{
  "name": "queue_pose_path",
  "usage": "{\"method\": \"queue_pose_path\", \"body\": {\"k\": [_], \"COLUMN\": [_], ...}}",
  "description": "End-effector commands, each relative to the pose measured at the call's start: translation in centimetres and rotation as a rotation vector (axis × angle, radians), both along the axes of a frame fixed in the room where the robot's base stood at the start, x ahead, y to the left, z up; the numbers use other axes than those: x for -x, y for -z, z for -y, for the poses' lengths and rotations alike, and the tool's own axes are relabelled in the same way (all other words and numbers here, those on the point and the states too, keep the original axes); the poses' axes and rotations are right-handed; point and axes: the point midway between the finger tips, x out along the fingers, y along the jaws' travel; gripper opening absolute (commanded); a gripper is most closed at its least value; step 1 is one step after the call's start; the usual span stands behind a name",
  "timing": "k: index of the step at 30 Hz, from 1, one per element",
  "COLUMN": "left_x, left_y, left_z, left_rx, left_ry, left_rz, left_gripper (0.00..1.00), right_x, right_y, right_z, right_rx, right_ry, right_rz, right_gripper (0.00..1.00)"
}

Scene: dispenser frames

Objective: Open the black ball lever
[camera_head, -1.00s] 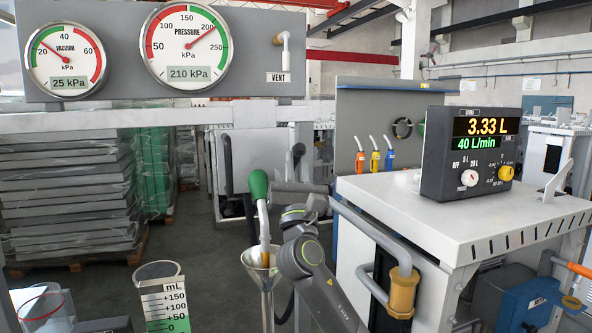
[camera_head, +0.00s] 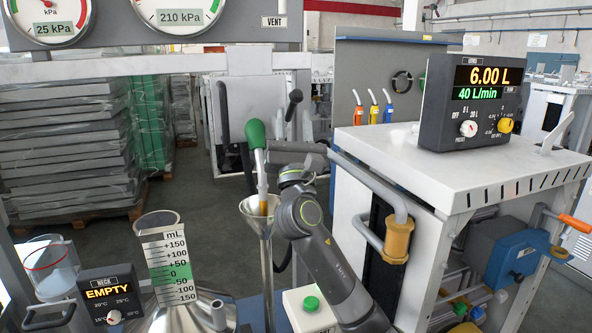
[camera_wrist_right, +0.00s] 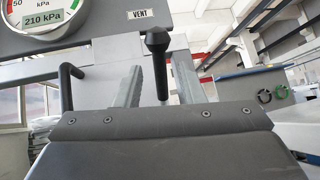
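The black ball lever (camera_wrist_right: 157,42) shows in the right wrist view as an upright dark rod with a rounded knob. It appears between the two grey fingers of my right gripper (camera_wrist_right: 158,88), which are apart. I cannot tell how far beyond the fingers it stands or whether they touch it. In the head view, a dark knobbed rod (camera_head: 293,105), seemingly this lever, rises just above my right gripper (camera_head: 297,130). The lever's lower end is hidden by the gripper. My left gripper is in neither view.
A green-handled nozzle (camera_head: 256,135) stands in a funnel (camera_head: 260,208) beside my right arm. A meter box (camera_head: 467,100) reading 6.00 L sits on the white cabinet (camera_head: 480,180) at right. A graduated vessel (camera_head: 165,255) and a NECK display (camera_head: 110,292) reading EMPTY stand front left.

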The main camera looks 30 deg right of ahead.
Motion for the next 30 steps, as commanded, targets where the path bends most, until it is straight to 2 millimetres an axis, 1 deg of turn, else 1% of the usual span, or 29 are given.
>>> {"method": "queue_pose_path", "body": {"k": [1,6,12,15,18,22,30], "left_x": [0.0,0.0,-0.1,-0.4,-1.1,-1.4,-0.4], "left_y": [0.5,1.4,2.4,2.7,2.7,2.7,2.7], "left_z": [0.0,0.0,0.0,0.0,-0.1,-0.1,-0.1], "left_rx": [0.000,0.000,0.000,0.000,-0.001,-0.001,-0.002], "left_ry": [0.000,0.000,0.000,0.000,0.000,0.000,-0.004], "left_rz": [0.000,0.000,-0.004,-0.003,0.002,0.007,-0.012], "left_gripper": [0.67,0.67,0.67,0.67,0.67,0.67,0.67], "right_x": [0.7,3.3,6.3,7.6,8.4,9.0,9.3], "right_y": [1.2,4.3,7.7,9.0,9.9,10.5,10.6], "right_z": [-0.4,-1.9,-3.5,-4.2,-4.7,-5.1,-5.2], "right_rx": [-0.003,-0.005,-0.007,-0.006,-0.004,-0.003,0.000], "right_ry": [-0.003,-0.003,-0.003,-0.001,-0.002,-0.001,0.000], "right_rz": [-0.002,-0.003,-0.003,-0.003,-0.002,-0.001,0.000], "right_gripper": [0.36,0.36,0.36,0.36,0.36,0.36,0.36]}}
